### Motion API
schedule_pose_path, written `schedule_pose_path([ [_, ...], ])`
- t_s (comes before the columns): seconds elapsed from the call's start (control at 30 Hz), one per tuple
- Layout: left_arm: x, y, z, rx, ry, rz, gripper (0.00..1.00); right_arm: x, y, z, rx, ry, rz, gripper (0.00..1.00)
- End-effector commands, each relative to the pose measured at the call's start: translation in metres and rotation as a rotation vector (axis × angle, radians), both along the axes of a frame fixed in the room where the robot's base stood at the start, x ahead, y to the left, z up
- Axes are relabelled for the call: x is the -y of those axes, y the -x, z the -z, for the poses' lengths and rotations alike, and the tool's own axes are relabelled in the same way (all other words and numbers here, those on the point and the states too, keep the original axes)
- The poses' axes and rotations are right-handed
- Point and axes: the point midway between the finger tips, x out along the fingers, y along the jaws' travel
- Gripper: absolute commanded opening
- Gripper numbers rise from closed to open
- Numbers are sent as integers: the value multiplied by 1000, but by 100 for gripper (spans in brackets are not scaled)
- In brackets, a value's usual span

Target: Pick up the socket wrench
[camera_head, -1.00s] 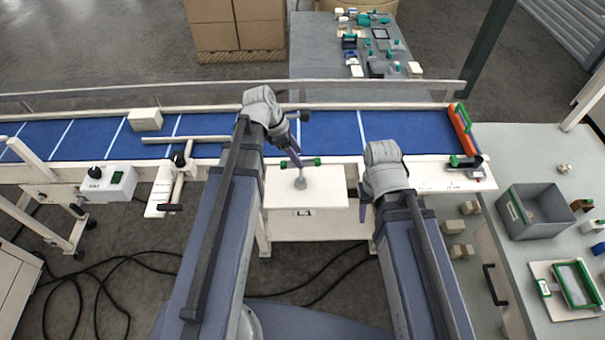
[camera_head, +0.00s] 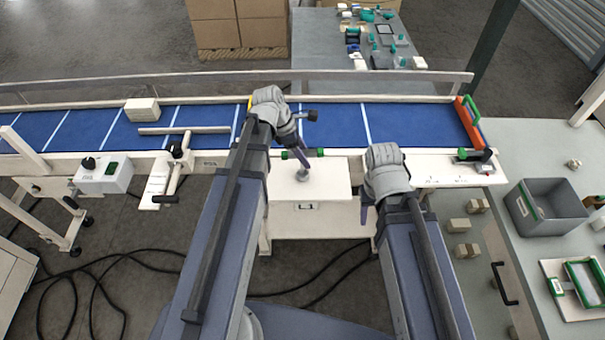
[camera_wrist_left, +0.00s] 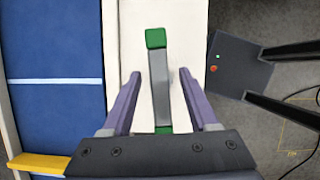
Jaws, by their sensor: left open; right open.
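A grey bar with green ends, seemingly the socket wrench (camera_wrist_left: 160,95), lies on the white shelf (camera_wrist_left: 118,30) in the left wrist view. In the head view the wrench's green end (camera_head: 318,152) shows beside my left gripper (camera_head: 298,160), which partly hides it. In the left wrist view my left gripper (camera_wrist_left: 160,76) is open, with one purple finger on each side of the bar and visible gaps to both. Whether the fingertips are down at the bar's height is unclear. My right gripper (camera_head: 367,208) is open and empty at the shelf's right edge, mostly hidden by its arm.
A blue conveyor (camera_head: 410,122) with a low rail runs behind the shelf and carries a cream block (camera_head: 141,110). A control box (camera_head: 103,176) is at left. At right a bench (camera_head: 520,150) holds a grey bin (camera_head: 545,208) and a green-framed item (camera_head: 585,284).

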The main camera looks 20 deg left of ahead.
Motion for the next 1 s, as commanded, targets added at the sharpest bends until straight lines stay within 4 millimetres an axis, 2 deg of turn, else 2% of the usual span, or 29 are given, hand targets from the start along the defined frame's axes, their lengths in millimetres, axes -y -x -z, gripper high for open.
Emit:
schedule_pose_path([
  [0.03, 2, -1, 14, 0, 0, 1, 60, 0, 0, 14, 0, 0, -1, 50],
  [0.13, 6, -3, 22, 0, 0, 1, 60, 0, 0, 22, 0, 1, -3, 50],
  [0.43, 8, -3, 21, 0, 0, -1, 59, 0, 0, 21, 0, 1, -5, 50],
  [0.9, 8, -3, 21, 0, 0, 0, 6, 0, 0, 21, 0, 1, -5, 50],
  [0.97, 8, -3, 21, 0, 0, 0, 0, 0, 0, 21, 0, 1, -5, 50],
  [1.0, 8, -3, 21, 0, 0, 0, 0, 0, 0, 21, 0, 1, -5, 50],
])
